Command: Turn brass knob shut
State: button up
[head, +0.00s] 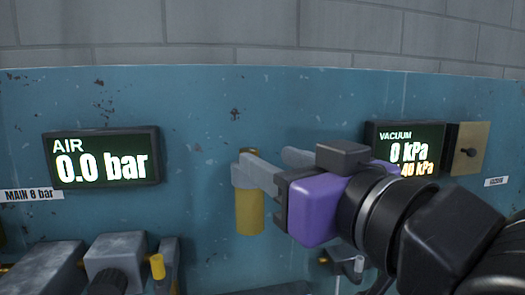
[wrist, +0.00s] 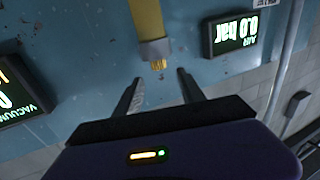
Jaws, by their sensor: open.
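A yellow upright cylinder (head: 249,212) stands against the blue panel between the two displays, with a brass-coloured top end (head: 248,156). In the wrist view, which is upside down, the yellow body (wrist: 147,18) has a grey collar and a ridged brass end (wrist: 158,65). I cannot tell for sure whether this end is the brass knob. My gripper (head: 265,163) reaches in from the right, its near finger overlapping the cylinder's upper part. In the wrist view my gripper (wrist: 160,78) is open, with the brass end just beyond and between its fingertips. Contact cannot be judged.
The AIR display (head: 102,158) reads 0.0 bar at left. The VACUUM display (head: 405,150) is partly behind my arm, beside a switch plate (head: 467,149). Grey fittings (head: 115,255) with a small yellow handle (head: 157,266) sit at lower left. The upper middle panel is clear.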

aim_at(249, 150)
jog(key=x, duration=0.2)
jog(key=p+x, duration=0.1)
jog(key=x, duration=0.4)
jog(key=shift+w+a+f, duration=0.2)
jog(key=shift+w+f, duration=0.05)
jog(key=shift+w, duration=0.15)
jog(key=shift+c, duration=0.5)
grip_shut()
